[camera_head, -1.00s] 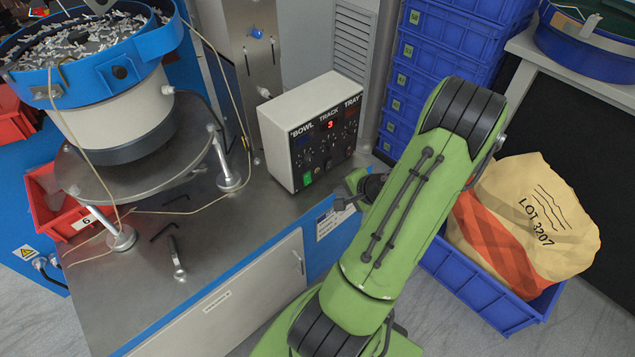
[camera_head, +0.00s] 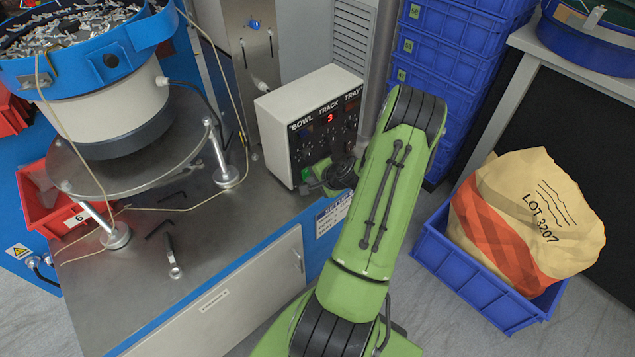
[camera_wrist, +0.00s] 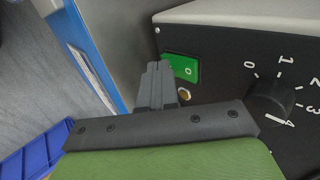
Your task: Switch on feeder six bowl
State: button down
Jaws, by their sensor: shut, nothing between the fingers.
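The control box (camera_head: 287,104) stands on the bench, labelled BOWL, TRACK and TRAY, with a red display showing 3. The blue-rimmed bowl feeder (camera_head: 75,72), full of small metal parts, stands to its left; a tag reading 6 is below it. In the wrist view a green rocker switch (camera_wrist: 184,68) marked O sits on the black panel. My gripper (camera_wrist: 157,68) is shut and empty, its tips at the switch's left end; I cannot tell whether they touch it. In the head view my gripper (camera_head: 308,187) is at the box's lower front, partly hidden by my wrist.
A black dial (camera_wrist: 268,98) with numbers is right of the switch. A red bin (camera_head: 45,205) is under the feeder. Blue crates (camera_head: 440,55) are stacked behind; a blue crate (camera_head: 480,297) with a sack stands at right.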

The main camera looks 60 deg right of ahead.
jog(key=shift+w+d+f, duration=0.1)
jog(key=shift+w+f, duration=0.05)
dwell(0.3)
jog(key=shift+r+p, duration=0.45)
jog(key=shift+r, duration=0.5)
